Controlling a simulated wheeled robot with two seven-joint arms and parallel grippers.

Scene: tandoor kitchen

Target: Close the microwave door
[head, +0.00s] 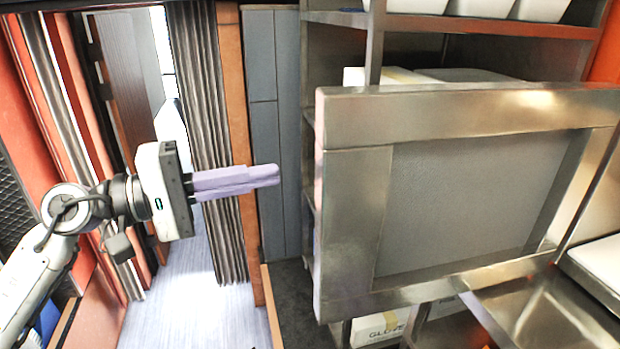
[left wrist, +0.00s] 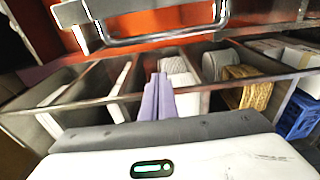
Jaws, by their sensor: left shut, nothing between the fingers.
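The microwave door (head: 355,210), a wide steel frame around a grey mesh window, stands open across the right half of the head view. Its free left edge faces my left gripper. My left gripper (head: 278,174) has purple fingers, shut and empty, pointing right toward that edge. In the picture a gap separates the fingertips from the door. The left wrist view also shows the shut fingers (left wrist: 159,80), pointing toward shelves. The microwave's body is mostly hidden or out of frame. My right gripper is not in view.
A steel shelf rack (head: 450,22) with white containers (head: 540,8) stands behind the door. A steel surface (head: 550,310) lies at the lower right. Curtains (head: 205,110) and an orange post (head: 236,120) are behind my left arm. A blue crate (left wrist: 300,117) shows in the wrist view.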

